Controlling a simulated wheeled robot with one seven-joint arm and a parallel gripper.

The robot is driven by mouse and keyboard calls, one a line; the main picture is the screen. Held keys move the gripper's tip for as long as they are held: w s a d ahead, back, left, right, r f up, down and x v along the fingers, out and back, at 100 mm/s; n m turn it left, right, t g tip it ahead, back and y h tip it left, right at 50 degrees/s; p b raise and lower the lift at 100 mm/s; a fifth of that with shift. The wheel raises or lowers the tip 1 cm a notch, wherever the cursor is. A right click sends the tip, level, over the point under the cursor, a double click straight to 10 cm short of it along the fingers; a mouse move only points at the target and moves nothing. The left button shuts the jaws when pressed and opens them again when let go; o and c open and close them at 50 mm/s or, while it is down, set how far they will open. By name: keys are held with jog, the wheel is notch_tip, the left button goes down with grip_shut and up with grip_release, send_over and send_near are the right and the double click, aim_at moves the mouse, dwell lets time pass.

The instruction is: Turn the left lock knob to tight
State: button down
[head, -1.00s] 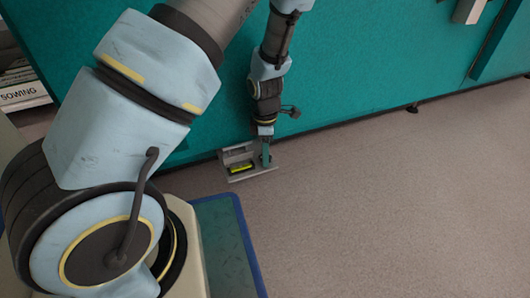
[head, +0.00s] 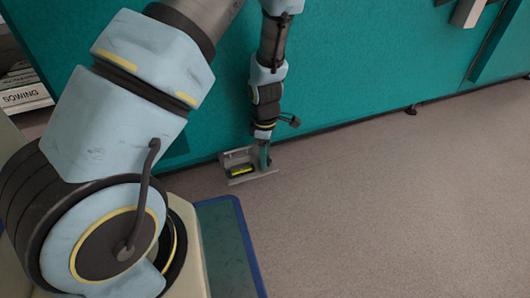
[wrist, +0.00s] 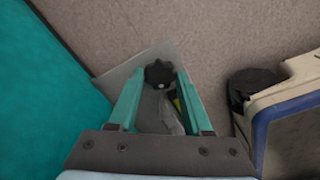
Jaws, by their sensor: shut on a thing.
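The left lock knob (wrist: 159,73) is a dark, lobed knob with a small pale spot on its face. In the wrist view it sits between the tips of my gripper (wrist: 156,82), whose two teal fingers are shut on it. The knob is on a grey metal bracket (wrist: 125,73) low at the foot of the teal cabinet. In the head view my gripper (head: 263,158) reaches down to the right part of the bracket (head: 239,181). There my fingers hide the knob. The knob's turn position cannot be read.
A yellow level vial (head: 241,171) lies in the bracket, left of my gripper. The teal cabinet wall (head: 350,70) rises close behind. Open floor (head: 400,200) lies to the right. A box labelled SOWING (head: 22,96) is at the far left.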

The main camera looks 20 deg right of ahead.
jog(key=m+p, duration=0.2)
jog(key=m, duration=0.2)
jog(key=shift+r+p, duration=0.15)
jog(key=shift+p, duration=0.25)
jog(key=shift+m+p, duration=0.65)
jog(key=shift+m, duration=0.55)
jog(key=shift+c, duration=1.6)
grip_release()
jog(key=shift+f, duration=0.2)
